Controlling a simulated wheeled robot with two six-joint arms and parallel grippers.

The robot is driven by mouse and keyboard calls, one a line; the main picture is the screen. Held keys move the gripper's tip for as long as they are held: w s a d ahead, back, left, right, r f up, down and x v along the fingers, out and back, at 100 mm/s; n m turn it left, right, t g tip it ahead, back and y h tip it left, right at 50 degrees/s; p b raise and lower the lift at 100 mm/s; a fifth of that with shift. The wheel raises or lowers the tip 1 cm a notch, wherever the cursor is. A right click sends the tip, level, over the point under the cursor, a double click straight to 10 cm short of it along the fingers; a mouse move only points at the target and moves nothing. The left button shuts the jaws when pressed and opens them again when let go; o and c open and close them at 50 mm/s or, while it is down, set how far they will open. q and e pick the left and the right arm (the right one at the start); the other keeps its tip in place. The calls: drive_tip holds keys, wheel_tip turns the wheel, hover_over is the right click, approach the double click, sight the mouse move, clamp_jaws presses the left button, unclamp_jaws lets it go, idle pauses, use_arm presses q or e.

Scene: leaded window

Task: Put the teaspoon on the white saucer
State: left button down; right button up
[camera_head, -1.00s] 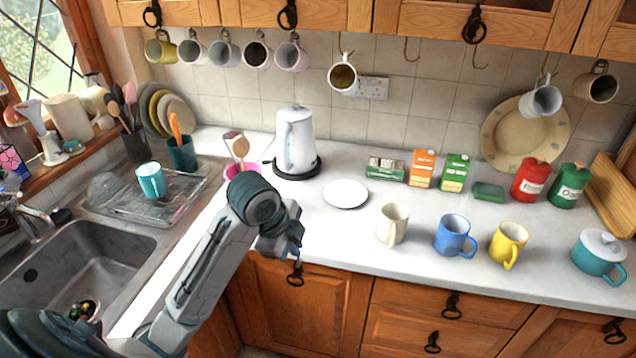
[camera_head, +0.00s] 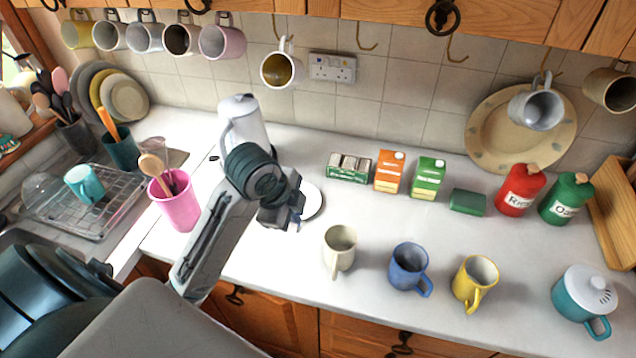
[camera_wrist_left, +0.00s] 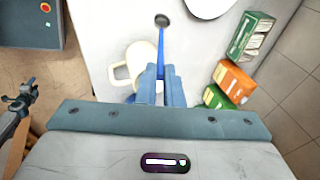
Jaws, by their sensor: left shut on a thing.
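My left gripper (camera_head: 284,214) is shut on the teaspoon and is in the air over the worktop. In the left wrist view the teaspoon (camera_wrist_left: 161,38) has a blue handle and a dark bowl, and it sticks out beyond the fingertips (camera_wrist_left: 160,74). I cannot pick it out in the head view. The white saucer (camera_head: 313,203) lies on the worktop, its left part hidden behind the gripper. It also shows cut off at the top of the left wrist view (camera_wrist_left: 207,5). The teaspoon appears apart from the saucer. My right gripper is not in view.
A cream mug (camera_head: 340,247) stands right of the saucer, with a blue mug (camera_head: 407,268) and a yellow mug (camera_head: 474,284) further right. The kettle (camera_head: 243,122) and pink pot (camera_head: 176,206) are left. An orange carton (camera_head: 388,172) stands behind.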

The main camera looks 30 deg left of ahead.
use_arm(q)
drive_tip(key=shift+w, duration=0.25)
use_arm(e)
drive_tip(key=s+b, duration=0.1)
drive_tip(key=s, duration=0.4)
use_arm(q)
drive_tip(key=w+a+f+p, duration=0.4)
drive_tip(key=w+a+p, duration=0.1)
drive_tip(key=w+a, duration=0.4)
drive_tip(key=w, duration=0.2)
drive_tip(key=shift+w+a+f+p, duration=0.15)
drive_tip(key=shift+w+f+p, duration=0.05)
drive_tip(key=shift+w+p, duration=0.15)
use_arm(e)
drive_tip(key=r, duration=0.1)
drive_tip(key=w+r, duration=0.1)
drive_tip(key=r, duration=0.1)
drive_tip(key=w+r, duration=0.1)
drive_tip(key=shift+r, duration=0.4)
use_arm(q)
drive_tip(key=shift+f, duration=0.1)
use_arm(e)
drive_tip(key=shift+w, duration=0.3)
